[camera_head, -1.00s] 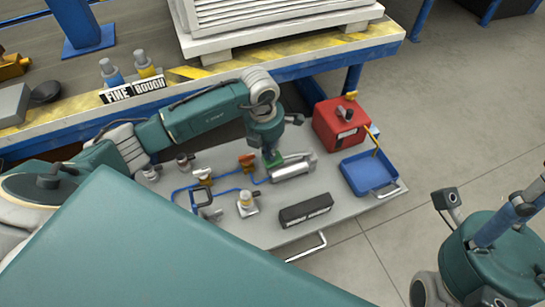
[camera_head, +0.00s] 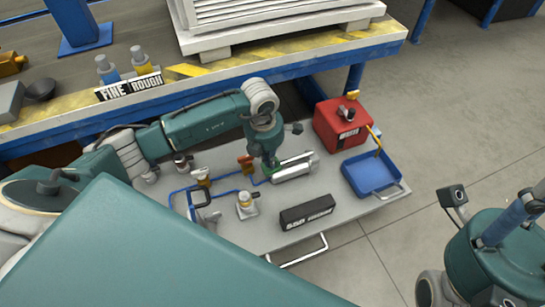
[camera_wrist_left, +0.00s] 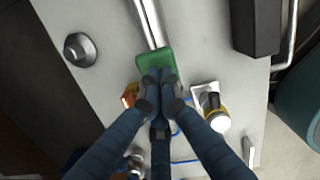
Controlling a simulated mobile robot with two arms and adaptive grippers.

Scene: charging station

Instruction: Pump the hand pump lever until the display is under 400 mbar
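The hand pump (camera_head: 294,167) is a silver cylinder lying on the grey panel, with a green lever end (camera_head: 268,170) at its left. In the left wrist view a silver rod runs into the green lever block (camera_wrist_left: 157,57). My left gripper (camera_head: 269,163) is above the green block; its fingertips (camera_wrist_left: 160,80) are together over the block's near end. I cannot see a grip around it. A black display box (camera_head: 307,211) lies in front of the pump; its white characters are too blurred to read. My right gripper (camera_head: 512,218) is partly in view at the right edge.
A red box (camera_head: 341,123) and a blue tray (camera_head: 371,174) stand right of the pump. Valves and blue pipes (camera_head: 232,191) lie left of the display. A workbench (camera_head: 230,75) with yellow-striped edge runs behind. The floor (camera_head: 475,110) at right is clear.

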